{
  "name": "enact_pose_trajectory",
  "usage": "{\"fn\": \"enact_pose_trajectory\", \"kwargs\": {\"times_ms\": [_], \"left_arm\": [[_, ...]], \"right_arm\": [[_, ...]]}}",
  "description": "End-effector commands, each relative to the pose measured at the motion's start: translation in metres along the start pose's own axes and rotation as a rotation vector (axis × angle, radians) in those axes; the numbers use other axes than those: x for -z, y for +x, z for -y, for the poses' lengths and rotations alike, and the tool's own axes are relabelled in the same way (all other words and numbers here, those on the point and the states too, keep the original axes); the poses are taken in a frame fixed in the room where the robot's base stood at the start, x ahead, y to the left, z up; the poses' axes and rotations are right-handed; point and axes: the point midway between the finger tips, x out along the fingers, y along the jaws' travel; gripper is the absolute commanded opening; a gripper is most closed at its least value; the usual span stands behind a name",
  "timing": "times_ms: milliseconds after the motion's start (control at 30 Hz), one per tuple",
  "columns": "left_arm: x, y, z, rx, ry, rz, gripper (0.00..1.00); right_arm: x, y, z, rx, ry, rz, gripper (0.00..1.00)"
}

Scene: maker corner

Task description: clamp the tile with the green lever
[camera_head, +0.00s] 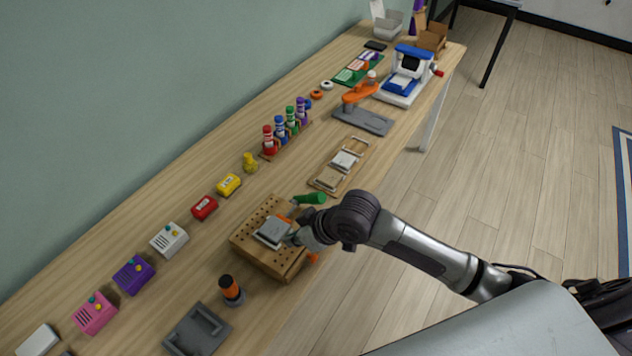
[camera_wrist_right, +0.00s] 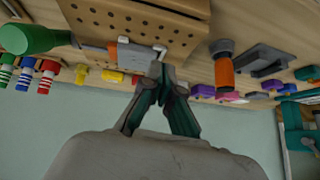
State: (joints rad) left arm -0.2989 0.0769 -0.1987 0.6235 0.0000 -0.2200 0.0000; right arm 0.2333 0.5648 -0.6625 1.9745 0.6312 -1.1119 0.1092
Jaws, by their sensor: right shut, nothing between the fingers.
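The grey tile (camera_head: 271,232) lies on top of a wooden block with rows of holes (camera_head: 262,259). It also shows in the wrist view (camera_wrist_right: 135,55). The green lever (camera_head: 312,198) sticks out at the block's far right corner, roughly level. In the wrist view the green lever (camera_wrist_right: 34,40) is at the upper left, apart from my fingers. My right gripper (camera_head: 291,239) is shut and empty, beside the tile's right edge. In the wrist view its fingertips (camera_wrist_right: 160,76) are together close to the tile; I cannot tell whether they touch it. My left gripper is not in view.
A wooden frame (camera_head: 342,164) lies past the lever. Coloured boxes line the wall side. The table's front edge is close to my arm.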

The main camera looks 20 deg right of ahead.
Motion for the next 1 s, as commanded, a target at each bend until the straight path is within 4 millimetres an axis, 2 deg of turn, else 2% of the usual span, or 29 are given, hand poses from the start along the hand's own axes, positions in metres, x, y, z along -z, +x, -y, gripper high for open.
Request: {"fn": "enact_pose_trajectory", "kwargs": {"times_ms": [33, 167, 200, 300, 400, 500, 567, 667, 767, 1000], "left_arm": [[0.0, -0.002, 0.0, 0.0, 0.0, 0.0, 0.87], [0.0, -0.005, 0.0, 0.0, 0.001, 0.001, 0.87], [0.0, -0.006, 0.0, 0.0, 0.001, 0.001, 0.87], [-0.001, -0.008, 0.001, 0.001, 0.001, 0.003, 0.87], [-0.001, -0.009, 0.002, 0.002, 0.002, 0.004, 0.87], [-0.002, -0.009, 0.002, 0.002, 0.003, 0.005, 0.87], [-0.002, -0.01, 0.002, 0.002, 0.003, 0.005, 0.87], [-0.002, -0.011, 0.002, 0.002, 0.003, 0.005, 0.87], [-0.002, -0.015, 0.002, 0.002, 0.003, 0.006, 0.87], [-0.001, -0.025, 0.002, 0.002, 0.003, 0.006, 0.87]], "right_arm": [[0.013, -0.006, -0.013, -0.004, -0.025, -0.001, 0.0], [0.04, -0.027, -0.052, -0.001, -0.039, 0.01, 0.0], [0.047, -0.036, -0.068, -0.008, -0.028, 0.014, 0.0], [0.061, -0.06, -0.103, -0.028, 0.016, 0.017, 0.0], [0.071, -0.081, -0.131, -0.048, 0.068, 0.012, 0.0], [0.076, -0.094, -0.148, -0.06, 0.105, 0.004, 0.0], [0.077, -0.097, -0.152, -0.061, 0.117, 0.002, 0.0], [0.078, -0.093, -0.154, -0.061, 0.124, 0.0, 0.0], [0.078, -0.081, -0.153, -0.059, 0.124, 0.002, 0.0], [0.079, -0.031, -0.156, -0.059, 0.123, 0.003, 0.0]]}}
